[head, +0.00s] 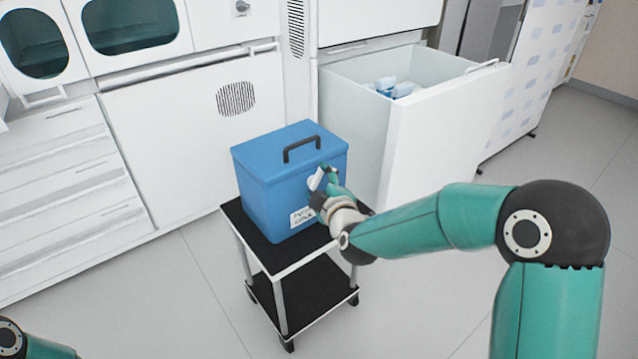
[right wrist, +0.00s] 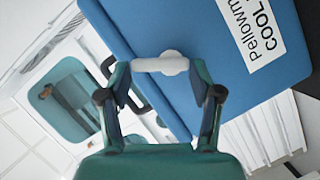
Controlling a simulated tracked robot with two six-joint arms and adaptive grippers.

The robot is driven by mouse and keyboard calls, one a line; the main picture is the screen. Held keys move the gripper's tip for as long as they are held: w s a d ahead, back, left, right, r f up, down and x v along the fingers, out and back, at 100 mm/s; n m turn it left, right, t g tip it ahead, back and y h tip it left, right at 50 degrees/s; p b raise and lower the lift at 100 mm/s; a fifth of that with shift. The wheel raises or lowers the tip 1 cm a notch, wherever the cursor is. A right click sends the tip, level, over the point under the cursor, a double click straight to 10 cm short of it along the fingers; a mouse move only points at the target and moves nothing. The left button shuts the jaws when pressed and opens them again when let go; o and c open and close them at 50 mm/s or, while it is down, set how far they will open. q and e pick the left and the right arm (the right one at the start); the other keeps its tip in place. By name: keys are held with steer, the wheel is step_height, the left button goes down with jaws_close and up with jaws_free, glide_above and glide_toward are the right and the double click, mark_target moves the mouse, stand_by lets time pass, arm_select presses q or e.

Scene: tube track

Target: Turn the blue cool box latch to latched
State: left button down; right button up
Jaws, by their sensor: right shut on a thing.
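The blue cool box (head: 268,190) stands upright on a small cart, its lid down and its black carrying handle (head: 301,148) on top. A white latch (head: 315,180) is on the box's front face, near the lid edge. My right gripper (head: 326,177) is at this latch. In the right wrist view the latch (right wrist: 160,64) lies between the fingertips of the gripper (right wrist: 160,70), which is shut on it. The latch's base is partly hidden by the fingers. My left gripper is not in view.
The black-topped cart (head: 257,239) has a lower shelf and wheels. An open white drawer (head: 435,135) holding pale blue items is behind it on the right. White cabinets (head: 200,125) line the back. The floor to the left and in front is clear.

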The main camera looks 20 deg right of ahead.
steer(key=n, duration=0.1)
steer(key=n+t+b, duration=0.1)
steer(key=f+n+b, duration=0.1)
steer(key=shift+s+a+h, duration=0.1)
steer(key=shift+a+h, duration=0.2)
steer(key=shift+a, duration=0.05)
steer(key=shift+a+n+t+b, duration=0.2)
steer(key=shift+n+t+b, duration=0.5)
steer(key=shift+n, duration=0.5)
steer(key=o, duration=1.1)
steer(key=shift+o, duration=0.2)
steer(key=shift+r, duration=0.1)
steer(key=s, duration=1.2)
steer(key=shift+a, duration=0.25)
